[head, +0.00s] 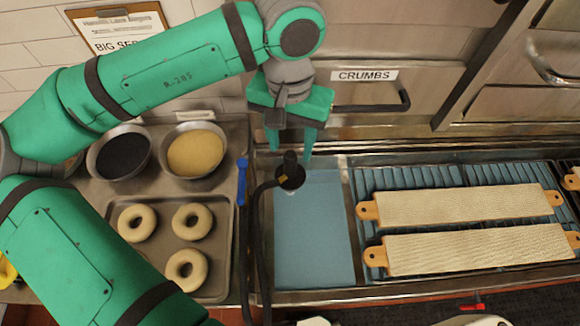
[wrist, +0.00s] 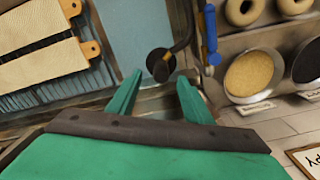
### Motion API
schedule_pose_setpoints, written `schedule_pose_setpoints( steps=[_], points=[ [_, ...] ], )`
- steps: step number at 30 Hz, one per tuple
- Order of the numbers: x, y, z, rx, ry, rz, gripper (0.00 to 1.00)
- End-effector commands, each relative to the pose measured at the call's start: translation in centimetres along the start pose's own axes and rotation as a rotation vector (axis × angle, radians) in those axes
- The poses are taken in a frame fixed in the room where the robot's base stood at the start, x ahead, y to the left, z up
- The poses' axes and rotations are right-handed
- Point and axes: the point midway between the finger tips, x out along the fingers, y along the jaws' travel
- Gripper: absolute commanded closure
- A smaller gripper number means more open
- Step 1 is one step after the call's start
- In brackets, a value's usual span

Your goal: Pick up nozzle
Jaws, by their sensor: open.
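The nozzle (head: 291,172) is a black piece with a round head on a black hose. In the head view it is at the upper left corner of the blue panel. The hose curves left and down from it, with a small yellow-orange mark near the nozzle. In the wrist view the nozzle (wrist: 161,64) lies beyond the fingertips, roughly in line with the gap between them. My green gripper (head: 291,150) is open and above the nozzle in the head view. Both fingers of my gripper (wrist: 160,78) show in the wrist view, spread apart with nothing between them.
Two boards (head: 470,205) with orange handles lie on blue slats at the right. A tray (head: 165,257) with bagels is at the left, below bowls of black (head: 122,155) and tan (head: 197,153) bits. A blue tool (head: 242,181) lies beside the hose. A CRUMBS drawer (head: 365,75) is behind.

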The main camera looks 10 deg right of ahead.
Motion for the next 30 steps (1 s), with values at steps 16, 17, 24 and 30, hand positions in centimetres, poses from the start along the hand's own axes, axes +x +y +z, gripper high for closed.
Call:
schedule_pose_setpoints(
  steps=[16,17,24,30],
  points=[
    [5.5,-0.4,-0.3,0.000,0.000,0.001,0.54],
    [5.7,-0.4,-0.3,0.000,0.001,0.002,0.54],
    [5.9,-0.3,-0.3,0.000,0.002,0.002,0.54],
    [5.9,-0.4,-0.3,0.000,0.002,0.001,0.95]
  ],
)
